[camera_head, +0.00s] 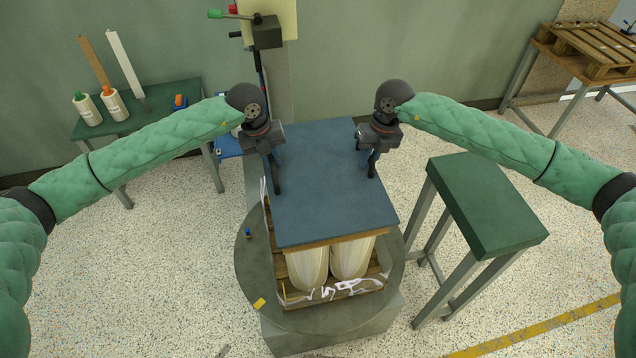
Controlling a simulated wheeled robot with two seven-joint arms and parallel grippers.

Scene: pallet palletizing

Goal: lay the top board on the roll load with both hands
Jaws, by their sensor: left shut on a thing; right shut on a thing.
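The top board (330,208) is a blue-grey flat panel with a light wooden edge, lying level over the roll load in the middle of the view. Two pale rolls (308,268) show under its near edge; the others are hidden beneath it. My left gripper (277,176) is shut on the board's left side, towards the far half. My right gripper (370,166) is shut on its right side, about opposite. Whether the board touches the rolls or hangs just above them, I cannot tell. The rolls stand on a wooden pallet (341,304).
The pallet sits on a round grey turntable (253,268) with a yellow mark. A green-topped stand (487,205) is close on the right. A green table (155,118) with bottles and upright boards is at the back left. Another table (540,62) holds a pallet at the far right.

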